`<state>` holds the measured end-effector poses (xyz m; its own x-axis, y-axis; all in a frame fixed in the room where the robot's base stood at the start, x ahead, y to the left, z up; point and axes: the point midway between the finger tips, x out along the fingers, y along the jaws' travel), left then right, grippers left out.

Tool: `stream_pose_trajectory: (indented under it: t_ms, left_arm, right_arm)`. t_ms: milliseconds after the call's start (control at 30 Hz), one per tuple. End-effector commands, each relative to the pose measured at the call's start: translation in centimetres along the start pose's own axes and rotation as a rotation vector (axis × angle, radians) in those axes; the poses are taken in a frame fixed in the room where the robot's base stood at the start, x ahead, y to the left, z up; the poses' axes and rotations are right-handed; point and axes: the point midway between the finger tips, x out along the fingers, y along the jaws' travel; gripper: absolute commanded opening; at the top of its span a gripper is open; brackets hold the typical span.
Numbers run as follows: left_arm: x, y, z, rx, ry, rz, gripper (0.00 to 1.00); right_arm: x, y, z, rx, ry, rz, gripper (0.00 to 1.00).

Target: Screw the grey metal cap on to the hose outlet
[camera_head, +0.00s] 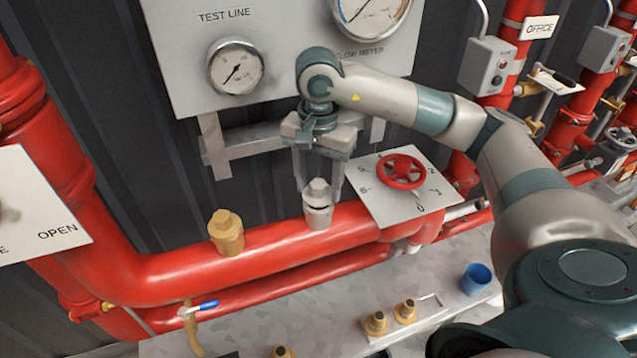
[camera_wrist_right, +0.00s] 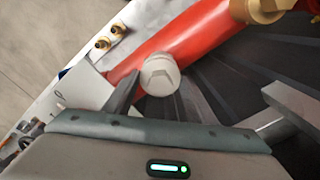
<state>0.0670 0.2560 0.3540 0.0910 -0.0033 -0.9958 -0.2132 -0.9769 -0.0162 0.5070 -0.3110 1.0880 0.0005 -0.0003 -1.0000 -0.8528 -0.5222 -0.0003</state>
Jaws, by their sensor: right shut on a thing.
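A dark line shows between cap and outlet; I cannot tell whether the threads are engaged. My right gripper (camera_head: 319,182) points down from above, shut on the cap with a finger on either side. In the right wrist view the cap (camera_wrist_right: 160,74) shows from above against the red pipe, hiding the outlet. My left gripper is not in view.
A brass cap (camera_head: 226,232) stands on the pipe to the left. A red handwheel (camera_head: 401,171) on a white plate (camera_head: 375,205) is close on the right. Gauges on a grey panel (camera_head: 290,80) are behind. Brass fittings (camera_head: 405,311) and a blue cup (camera_head: 476,279) stand on the ledge below.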

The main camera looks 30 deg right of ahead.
Motion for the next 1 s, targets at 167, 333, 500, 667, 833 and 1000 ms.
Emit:
stream_pose_trajectory:
  t_ms: [167, 333, 500, 667, 833, 1000]
  left_arm:
    - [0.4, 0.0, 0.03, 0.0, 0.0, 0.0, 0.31]
    - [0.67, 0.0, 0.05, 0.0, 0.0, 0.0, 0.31]
    - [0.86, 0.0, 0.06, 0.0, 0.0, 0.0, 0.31]
    - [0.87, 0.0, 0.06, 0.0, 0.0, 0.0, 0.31]
    - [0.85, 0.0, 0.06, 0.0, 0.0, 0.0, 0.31]
    - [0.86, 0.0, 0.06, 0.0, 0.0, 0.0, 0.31]
  right_arm:
    - [0.12, -0.04, -0.01, 0.0, 0.0, -0.001, 0.27]
    - [0.16, -0.05, -0.02, 0.0, 0.0, -0.001, 0.27]
    - [0.16, -0.05, -0.02, 0.0, 0.0, -0.001, 0.27]
    - [0.13, -0.04, -0.01, 0.0, 0.0, -0.001, 0.27]
    - [0.13, -0.04, -0.01, 0.0, 0.0, -0.001, 0.27]
    - [0.14, -0.03, -0.01, 0.0, 0.0, -0.001, 0.27]
